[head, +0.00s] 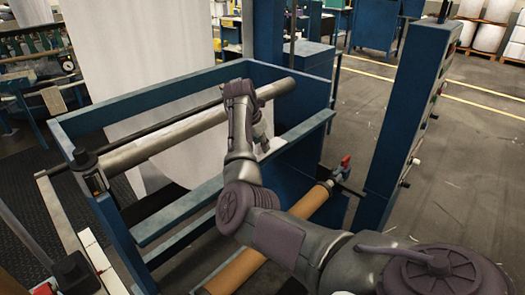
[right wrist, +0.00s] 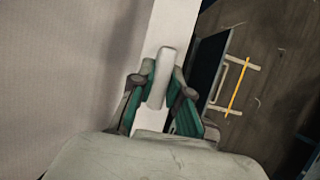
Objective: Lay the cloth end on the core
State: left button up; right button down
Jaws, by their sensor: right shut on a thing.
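The cloth (head: 140,40) is a wide white sheet that hangs down behind the blue frame; more white cloth shows below the grey roller. My right gripper (head: 262,140) is over the frame's inside, just below the roller's right part, largely hidden by its own wrist. White cloth end (head: 272,147) shows beside its fingers. In the right wrist view, my right gripper (right wrist: 160,98) is shut on a pale, narrow piece that looks like the cloth end (right wrist: 162,66). The core (head: 308,204) is a brown tube low at the frame's front, apart from and below the gripper. My left gripper is out of view.
The grey roller (head: 150,146) crosses the blue frame (head: 85,118). A blue crossbar (head: 180,208) lies between roller and core. A tall blue post (head: 400,110) stands to the right. A red-handled fitting (head: 345,163) is at the core's right end. Open floor (head: 470,150) lies beyond the post.

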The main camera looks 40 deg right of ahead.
jog(key=shift+r, duration=0.2)
jog(key=shift+r+p, duration=0.65)
jog(key=shift+r, duration=0.9)
